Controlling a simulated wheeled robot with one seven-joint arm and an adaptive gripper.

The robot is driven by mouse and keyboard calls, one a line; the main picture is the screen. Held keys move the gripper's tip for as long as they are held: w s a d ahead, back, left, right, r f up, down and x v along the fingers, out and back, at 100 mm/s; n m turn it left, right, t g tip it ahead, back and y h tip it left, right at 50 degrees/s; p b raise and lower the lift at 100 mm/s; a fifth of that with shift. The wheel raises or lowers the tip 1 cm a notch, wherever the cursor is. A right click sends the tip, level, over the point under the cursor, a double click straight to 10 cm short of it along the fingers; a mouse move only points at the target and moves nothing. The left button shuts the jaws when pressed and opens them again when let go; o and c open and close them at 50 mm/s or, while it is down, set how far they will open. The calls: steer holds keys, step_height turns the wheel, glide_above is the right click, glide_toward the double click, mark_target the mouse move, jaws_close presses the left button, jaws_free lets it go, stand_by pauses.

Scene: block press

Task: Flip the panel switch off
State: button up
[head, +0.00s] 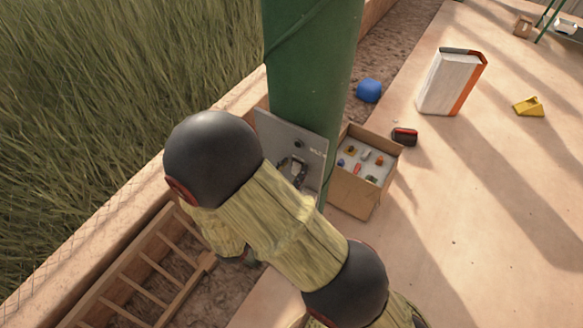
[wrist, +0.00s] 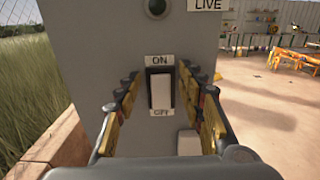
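The grey panel (wrist: 100,50) stands upright in front of my gripper (wrist: 161,100) in the wrist view. Its white rocker switch (wrist: 160,92) sits in a dark frame between an ON label above and an OFF label below. A dark green round lamp (wrist: 157,8) and a LIVE label are above it. My gripper is open, its two yellow-padded fingers on either side of the switch with nothing between them. Whether a fingertip touches the panel cannot be told. In the head view the panel (head: 310,150) is fixed by a green post, and my arm covers part of it.
A cardboard box (head: 352,190) with small items stands right of the panel. A green post (head: 305,70) rises behind it. A wooden ladder-like frame (head: 125,285) lies at lower left. A blue object (head: 369,91), a dark red-black object (head: 405,136) and a white-orange book (head: 450,82) are farther off.

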steer(key=shift+w+d, duration=0.1)
steer(key=shift+c, duration=0.7)
steer(key=c, duration=0.8)
jaws_close()
